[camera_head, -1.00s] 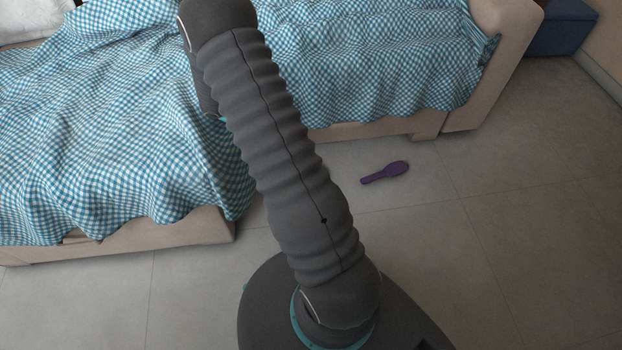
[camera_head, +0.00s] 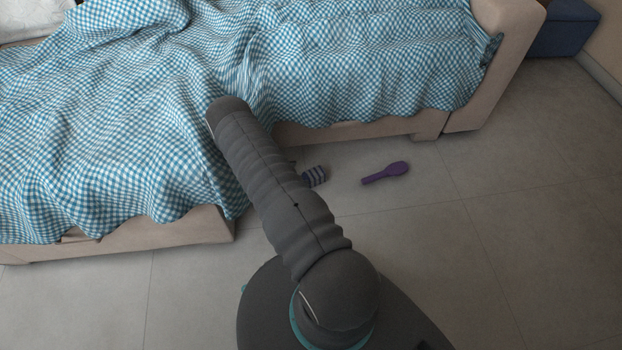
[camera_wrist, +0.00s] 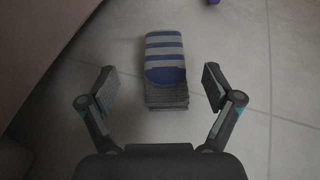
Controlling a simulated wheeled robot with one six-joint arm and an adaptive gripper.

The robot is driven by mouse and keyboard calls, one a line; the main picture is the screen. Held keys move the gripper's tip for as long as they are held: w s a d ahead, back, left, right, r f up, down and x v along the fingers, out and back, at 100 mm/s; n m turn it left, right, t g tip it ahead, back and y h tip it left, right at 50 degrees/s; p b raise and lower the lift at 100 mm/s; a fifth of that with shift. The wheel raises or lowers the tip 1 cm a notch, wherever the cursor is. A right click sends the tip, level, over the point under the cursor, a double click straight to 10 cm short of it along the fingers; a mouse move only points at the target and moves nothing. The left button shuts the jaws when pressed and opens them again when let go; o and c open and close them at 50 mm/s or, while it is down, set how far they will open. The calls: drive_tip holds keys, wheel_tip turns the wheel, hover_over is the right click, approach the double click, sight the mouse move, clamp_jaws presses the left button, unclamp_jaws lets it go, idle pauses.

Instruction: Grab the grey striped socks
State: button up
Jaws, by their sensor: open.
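The grey striped socks (camera_wrist: 165,70) lie on the floor in the wrist view, a folded bundle with grey and blue-purple bands and a ribbed grey end toward me. In the head view the striped end of the socks (camera_head: 316,176) shows just right of my arm, which hides the rest. My gripper (camera_wrist: 160,86) is open in the wrist view, one finger on each side of the socks' near end, with clear gaps. The fingers do not touch the socks. How high they are above the floor is hard to tell.
A purple hairbrush (camera_head: 385,173) lies on the floor right of the socks. A beige sofa or bed (camera_head: 350,131) under a blue-and-white checked cover (camera_head: 370,65) stands close behind and left. The tiled floor (camera_head: 520,240) at right is clear.

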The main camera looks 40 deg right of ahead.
sight(316, 173)
drive_tip(key=shift+s+d+f, duration=0.1)
drive_tip(key=shift+d+f, duration=0.15)
drive_tip(key=shift+f, duration=0.1)
drive_tip(key=shift+s+x, duration=0.15)
drive_tip(key=shift+x, duration=1.6)
drive_tip(key=shift+s+x, duration=0.15)
drive_tip(key=shift+x, duration=1.55)
drive_tip(key=c, duration=1.2)
